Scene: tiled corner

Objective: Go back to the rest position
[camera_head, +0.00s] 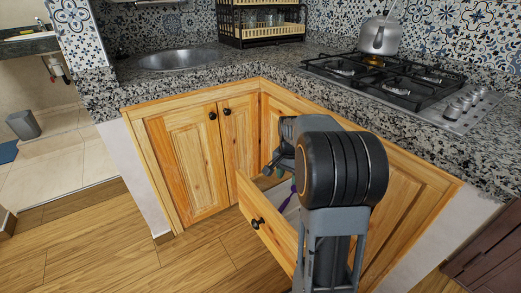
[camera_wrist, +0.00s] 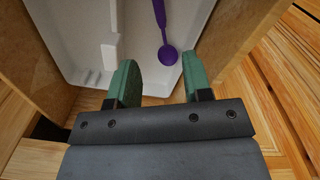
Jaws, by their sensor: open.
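In the wrist view my gripper (camera_wrist: 157,82) is open, its two green fingers apart with nothing held between them. It is over an open drawer with a white tray (camera_wrist: 85,50) inside. A purple spoon-like utensil (camera_wrist: 167,54) lies in the tray just ahead of the fingertips. In the head view my arm stands in front of the corner cabinets and reaches over the pulled-out wooden drawer (camera_head: 268,224). A bit of the purple utensil (camera_head: 293,187) shows there beside my arm.
Closed wooden cabinet doors (camera_head: 190,161) stand left of the drawer under a granite counter (camera_head: 215,84). The counter holds a sink (camera_head: 178,59), a dish rack (camera_head: 262,26) and a gas stove (camera_head: 385,77) with a kettle (camera_head: 380,37). Floor at the left (camera_head: 100,245) is clear.

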